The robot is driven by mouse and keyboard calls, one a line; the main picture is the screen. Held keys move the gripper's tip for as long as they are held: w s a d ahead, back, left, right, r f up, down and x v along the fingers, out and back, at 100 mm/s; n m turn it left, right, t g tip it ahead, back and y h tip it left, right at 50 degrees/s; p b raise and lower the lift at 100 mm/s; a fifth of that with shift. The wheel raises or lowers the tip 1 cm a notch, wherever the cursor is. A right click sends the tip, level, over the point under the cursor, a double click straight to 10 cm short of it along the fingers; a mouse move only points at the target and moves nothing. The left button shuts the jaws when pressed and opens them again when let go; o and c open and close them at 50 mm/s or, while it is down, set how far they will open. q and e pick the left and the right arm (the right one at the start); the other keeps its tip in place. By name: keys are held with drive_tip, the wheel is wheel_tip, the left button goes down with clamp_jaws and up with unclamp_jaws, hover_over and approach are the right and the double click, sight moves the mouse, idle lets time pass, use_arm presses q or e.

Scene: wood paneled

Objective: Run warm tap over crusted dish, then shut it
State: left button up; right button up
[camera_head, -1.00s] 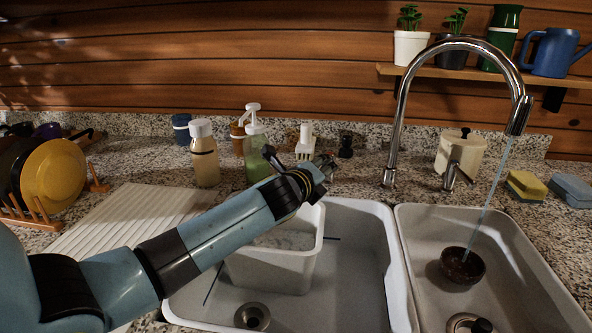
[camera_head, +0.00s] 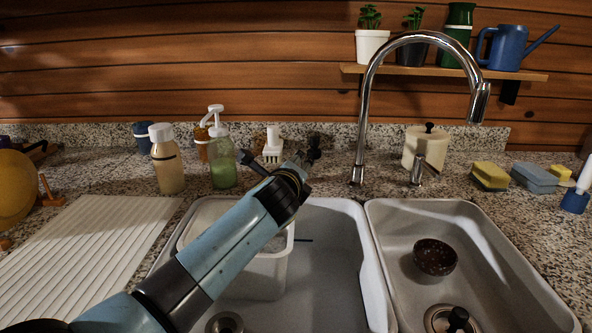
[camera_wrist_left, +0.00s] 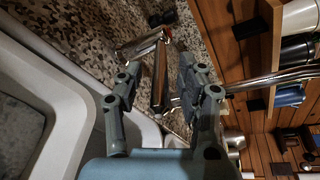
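The crusted dish is a dark brown bowl (camera_head: 435,257) in the right sink basin. The chrome tap (camera_head: 366,110) arches above it, and no water stream shows from its spout. The tap's handle (camera_head: 417,172) stands on the counter right of the tap's base. My left gripper (camera_head: 284,162) is over the back of the left basin, left of the tap and apart from the handle. In the left wrist view, its fingers (camera_wrist_left: 159,78) are spread with nothing held; the chrome handle (camera_wrist_left: 158,72) shows beyond the gap between them. My right gripper is not in view.
A white tub (camera_head: 268,275) stands in the left basin under my left arm. Bottles, including a green soap pump (camera_head: 222,165), line the counter behind. Sponges (camera_head: 490,177) lie at right. A shelf (camera_head: 440,72) holds pots and a blue watering can (camera_head: 507,48).

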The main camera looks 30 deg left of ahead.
use_arm(q)
drive_tip(key=shift+s+d, duration=0.1)
drive_tip(key=shift+s, duration=0.15)
drive_tip(key=v, duration=1.1)
drive_tip(key=shift+s, duration=0.2)
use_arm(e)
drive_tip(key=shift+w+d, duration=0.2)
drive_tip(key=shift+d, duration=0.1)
use_arm(q)
drive_tip(key=shift+d, duration=0.1)
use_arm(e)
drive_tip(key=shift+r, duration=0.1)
